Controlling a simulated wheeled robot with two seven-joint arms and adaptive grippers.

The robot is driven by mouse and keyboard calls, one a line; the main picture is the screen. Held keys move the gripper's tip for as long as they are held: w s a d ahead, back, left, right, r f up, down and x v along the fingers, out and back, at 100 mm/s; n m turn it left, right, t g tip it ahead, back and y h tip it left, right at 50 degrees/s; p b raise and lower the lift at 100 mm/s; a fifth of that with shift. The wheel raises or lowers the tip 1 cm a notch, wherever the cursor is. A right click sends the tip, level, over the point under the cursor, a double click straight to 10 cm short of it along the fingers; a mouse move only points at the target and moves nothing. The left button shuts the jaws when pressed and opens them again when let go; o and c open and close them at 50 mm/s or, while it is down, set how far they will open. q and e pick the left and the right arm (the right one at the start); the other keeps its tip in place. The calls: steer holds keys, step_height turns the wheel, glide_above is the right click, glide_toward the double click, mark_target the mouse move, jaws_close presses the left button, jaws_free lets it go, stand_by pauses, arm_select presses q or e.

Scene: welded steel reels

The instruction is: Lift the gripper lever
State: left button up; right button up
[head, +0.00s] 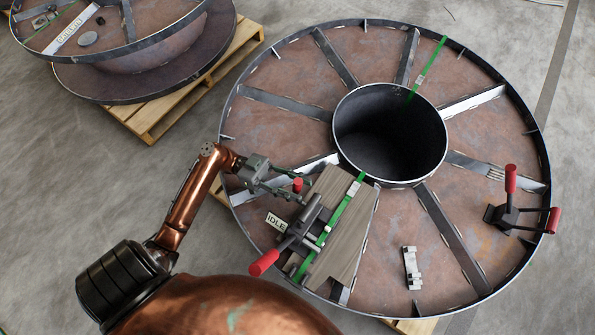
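A dark strapping tool (301,228) sits on a wooden block on the reel, along a green strap (346,207). Its long handle ends in a red grip (264,262) that points to the lower left. A smaller red tip (298,184) shows at the tool's upper end; I cannot tell if it is the gripper lever's end. My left gripper (291,191) reaches in from the left beside this red tip. Its fingers are small and partly overlapped by the tool, so I cannot tell if they are open or touching the tip. My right gripper is out of view.
The large steel reel (282,103) has radial ribs and a central hole. A second tool with two red handles (510,179) lies at its right, and a small metal piece (412,268) near the front. Another reel stands on a pallet (157,120).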

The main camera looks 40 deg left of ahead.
arm_select(q)
step_height(320, 180, up, 10)
stand_by(0.5)
stand_by(0.4)
